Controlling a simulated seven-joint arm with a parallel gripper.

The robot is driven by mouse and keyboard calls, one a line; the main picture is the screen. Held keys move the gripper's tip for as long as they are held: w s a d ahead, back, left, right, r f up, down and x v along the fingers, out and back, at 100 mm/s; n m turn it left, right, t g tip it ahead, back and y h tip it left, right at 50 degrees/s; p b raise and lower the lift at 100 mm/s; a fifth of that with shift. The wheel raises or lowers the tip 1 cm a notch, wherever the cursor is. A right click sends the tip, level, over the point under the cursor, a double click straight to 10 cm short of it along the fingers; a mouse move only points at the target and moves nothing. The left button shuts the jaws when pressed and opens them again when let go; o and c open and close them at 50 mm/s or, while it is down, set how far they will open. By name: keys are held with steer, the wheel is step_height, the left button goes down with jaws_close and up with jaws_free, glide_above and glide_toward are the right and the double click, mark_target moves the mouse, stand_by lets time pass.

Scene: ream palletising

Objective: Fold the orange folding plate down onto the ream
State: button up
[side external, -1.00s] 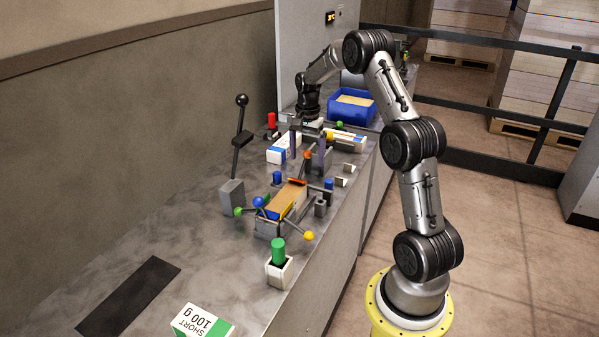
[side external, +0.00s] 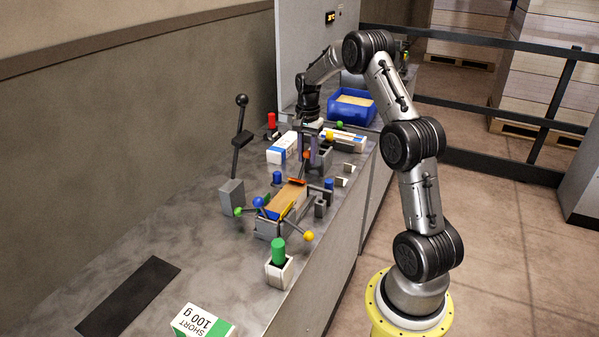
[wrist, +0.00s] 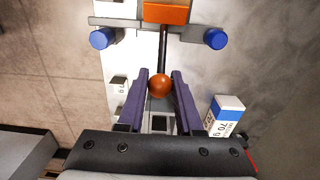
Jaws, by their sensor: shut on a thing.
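The orange folding plate (wrist: 166,12) shows at the top of the wrist view, with a dark rod running from it to an orange ball knob (wrist: 159,86). In the side view the plate (side external: 297,181) shows as a small orange edge at the far end of a tan-topped block (side external: 285,200), which looks like the ream in its fixture. My gripper (wrist: 161,76) has its two purple fingers closed around the ball knob. In the side view my gripper (side external: 309,160) points down just behind the fixture, and its fingers partly hide the knob.
Blue knobs (wrist: 103,38) (wrist: 216,38) flank the rod. A white-and-blue box (side external: 283,147) lies beside my gripper. A blue bin (side external: 352,107) stands behind. A tall black lever (side external: 240,125) rises at left. The bench's front left is mostly clear.

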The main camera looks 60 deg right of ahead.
mark_target(302, 169)
steer(key=shift+a+r, duration=0.1)
stand_by(0.3)
steer(key=shift+a+r, duration=0.5)
steer(key=shift+a, duration=0.2)
steer(key=shift+a+r, duration=0.1)
steer(key=shift+a, duration=0.95)
steer(key=shift+a+r, duration=0.1)
steer(key=o, duration=1.6)
steer(key=shift+c, duration=0.2)
steer(key=shift+r, duration=0.1)
